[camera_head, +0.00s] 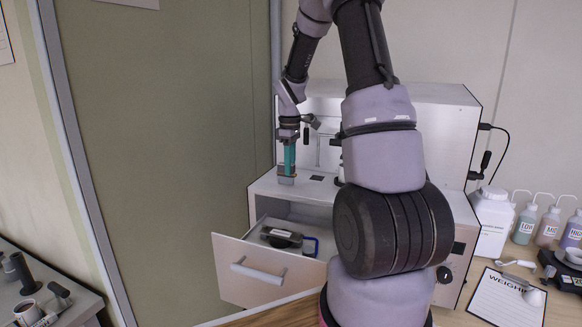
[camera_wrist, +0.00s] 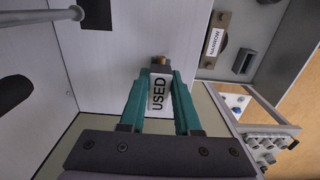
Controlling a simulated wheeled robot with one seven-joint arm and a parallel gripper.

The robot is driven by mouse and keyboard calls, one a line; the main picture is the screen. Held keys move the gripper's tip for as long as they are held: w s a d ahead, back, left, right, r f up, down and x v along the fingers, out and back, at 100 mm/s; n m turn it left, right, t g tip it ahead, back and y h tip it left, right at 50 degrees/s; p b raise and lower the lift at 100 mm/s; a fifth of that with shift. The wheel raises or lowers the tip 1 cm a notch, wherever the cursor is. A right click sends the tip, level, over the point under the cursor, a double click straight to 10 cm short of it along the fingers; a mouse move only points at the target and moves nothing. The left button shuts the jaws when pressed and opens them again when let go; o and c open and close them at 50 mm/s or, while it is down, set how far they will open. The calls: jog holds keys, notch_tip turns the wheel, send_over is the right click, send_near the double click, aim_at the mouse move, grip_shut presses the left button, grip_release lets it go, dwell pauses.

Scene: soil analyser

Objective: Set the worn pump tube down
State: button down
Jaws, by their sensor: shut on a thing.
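My gripper (camera_head: 288,163) has teal fingers and points down at the front left of the white analyser's ledge (camera_head: 316,189). It is shut on the worn pump tube (camera_wrist: 158,92), a small block with a white "USED" label and a brass-coloured tip. In the head view a grey end of the held tube (camera_head: 287,179) shows below the fingers, at or just above the ledge; I cannot tell whether it touches. In the wrist view the fingers (camera_wrist: 159,88) grip both sides of the block, and the pale ledge surface lies around it.
An open drawer (camera_head: 262,274) below the ledge holds a dark part and a blue-edged item. The wrist view shows a part labelled "NARROW" (camera_wrist: 214,42). The ledge has a small dark patch (camera_head: 317,178).

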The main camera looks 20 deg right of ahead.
jog(key=shift+f, duration=0.15)
jog(key=c, duration=0.6)
grip_release()
notch_tip(320, 180, up, 12)
jog(key=s+a+r+m+t, duration=0.2)
jog(key=s+a+r+m, duration=0.1)
jog(key=s, duration=0.5)
jog(key=s+a+r+m+t+y, duration=0.1)
jog(key=s+a+r+m, duration=0.3)
jog(key=s, duration=0.4)
jog(key=s+a+r+m+t+y, duration=0.1)
jog(key=s+a+r+m+t, duration=0.2)
jog(key=s+m, duration=0.3)
jog(key=shift+s+a+r+t, duration=0.15)
jog(key=shift+s+t, duration=0.35)
jog(key=shift+s, duration=0.95)
